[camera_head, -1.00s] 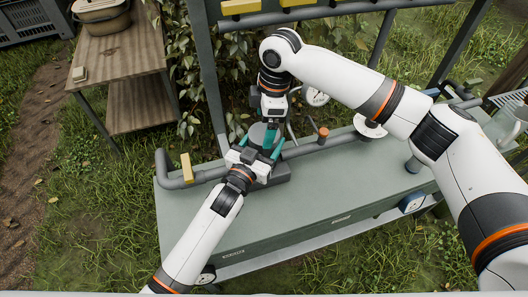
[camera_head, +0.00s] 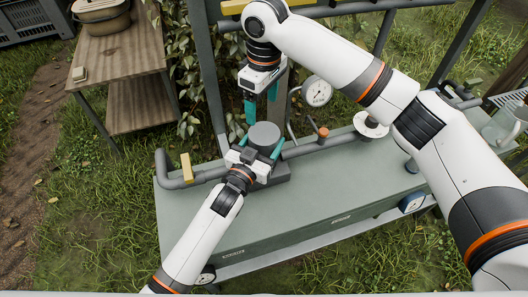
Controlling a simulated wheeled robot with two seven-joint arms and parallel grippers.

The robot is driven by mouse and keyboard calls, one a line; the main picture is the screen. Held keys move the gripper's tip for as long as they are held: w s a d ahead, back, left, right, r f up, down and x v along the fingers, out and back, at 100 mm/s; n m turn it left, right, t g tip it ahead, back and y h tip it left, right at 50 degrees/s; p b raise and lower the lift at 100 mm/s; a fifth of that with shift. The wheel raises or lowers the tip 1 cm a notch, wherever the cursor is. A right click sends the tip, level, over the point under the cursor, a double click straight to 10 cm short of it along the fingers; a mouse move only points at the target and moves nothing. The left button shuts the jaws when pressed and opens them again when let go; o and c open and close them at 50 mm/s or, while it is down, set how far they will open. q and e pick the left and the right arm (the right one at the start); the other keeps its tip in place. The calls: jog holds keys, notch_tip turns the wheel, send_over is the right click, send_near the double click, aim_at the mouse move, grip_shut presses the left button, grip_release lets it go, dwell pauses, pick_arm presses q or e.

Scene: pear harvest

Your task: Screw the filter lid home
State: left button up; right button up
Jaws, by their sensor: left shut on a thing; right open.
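A round dark-grey lid (camera_head: 264,133) tops the filter on the bench pipe, and it looks seated there. My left gripper (camera_head: 260,144) reaches in from the front, its teal fingers on either side of the filter, shut on it just below the lid's top. The filter's body is mostly hidden behind this gripper. My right gripper (camera_head: 261,108) points down above and slightly behind the lid. It is open, empty and apart from the lid.
The grey-green bench (camera_head: 320,205) carries a pipe with a yellow lever (camera_head: 187,166) on the left and an orange-brown knob (camera_head: 323,132) on the right. A dial gauge (camera_head: 317,92) stands behind. A white disc (camera_head: 371,124) is further right. The bench front is clear.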

aim_at(261, 131)
jog(key=shift+a+r+m, duration=0.1)
jog(key=shift+r+m, duration=0.5)
jog(key=shift+m, duration=0.7)
jog(key=shift+f, duration=0.15)
notch_tip(261, 131, down, 12)
jog(key=shift+r, duration=0.1)
jog(key=c, duration=0.6)
jog(key=o, duration=1)
jog(key=shift+a, duration=0.1)
